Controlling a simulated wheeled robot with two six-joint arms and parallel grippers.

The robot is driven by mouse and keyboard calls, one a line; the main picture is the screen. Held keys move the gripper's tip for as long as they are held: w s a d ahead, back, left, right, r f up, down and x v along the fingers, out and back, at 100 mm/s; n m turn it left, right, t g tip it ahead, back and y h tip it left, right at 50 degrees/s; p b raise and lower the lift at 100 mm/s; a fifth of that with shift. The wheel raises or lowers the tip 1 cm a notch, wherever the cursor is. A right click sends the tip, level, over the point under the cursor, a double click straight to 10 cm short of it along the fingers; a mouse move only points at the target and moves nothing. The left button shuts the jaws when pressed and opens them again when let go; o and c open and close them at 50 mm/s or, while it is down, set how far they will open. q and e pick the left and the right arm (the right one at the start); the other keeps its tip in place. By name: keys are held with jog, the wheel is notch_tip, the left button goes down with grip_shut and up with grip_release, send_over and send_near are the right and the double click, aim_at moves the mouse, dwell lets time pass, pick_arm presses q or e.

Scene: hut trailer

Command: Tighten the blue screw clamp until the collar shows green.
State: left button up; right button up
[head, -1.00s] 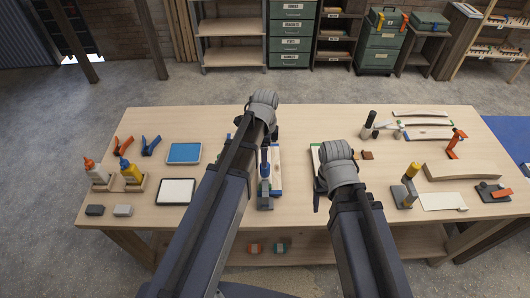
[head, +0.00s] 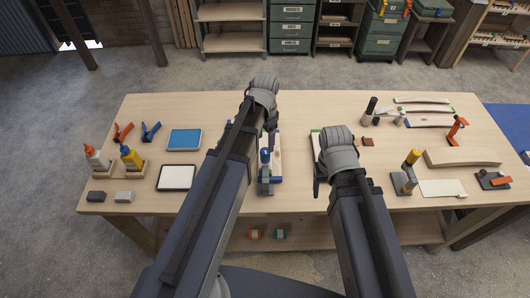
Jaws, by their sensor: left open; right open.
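The blue screw clamp (head: 265,157) stands on the near middle of the workbench, beside a pale board with a blue end (head: 277,160). Its blue top part and grey lower body show just right of my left forearm. The collar is too small to read its colour. My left gripper (head: 272,138) is open, above and slightly behind the clamp's top, partly hidden by my own wrist; I cannot tell whether it touches the clamp. My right gripper (head: 318,183) is open, to the right of the clamp and apart from it, near a second board with a green edge (head: 315,143).
The workbench (head: 225,200) carries glue bottles (head: 131,158), a blue tray (head: 184,140) and a white tray (head: 177,178) at left. Bare wood lies between these groups.

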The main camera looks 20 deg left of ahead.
aim_at(265, 150)
pick_arm(q)
jog(key=n, duration=1.2)
jog(key=shift+f, duration=0.1)
jog(key=n, duration=0.4)
jog(key=shift+n, duration=0.4)
jog(key=shift+f, duration=0.1)
notch_tip(265, 150, down, 8)
jog(key=b, duration=0.8)
jog(key=shift+r, duration=0.2)
jog(key=shift+c, duration=0.3)
grip_shut()
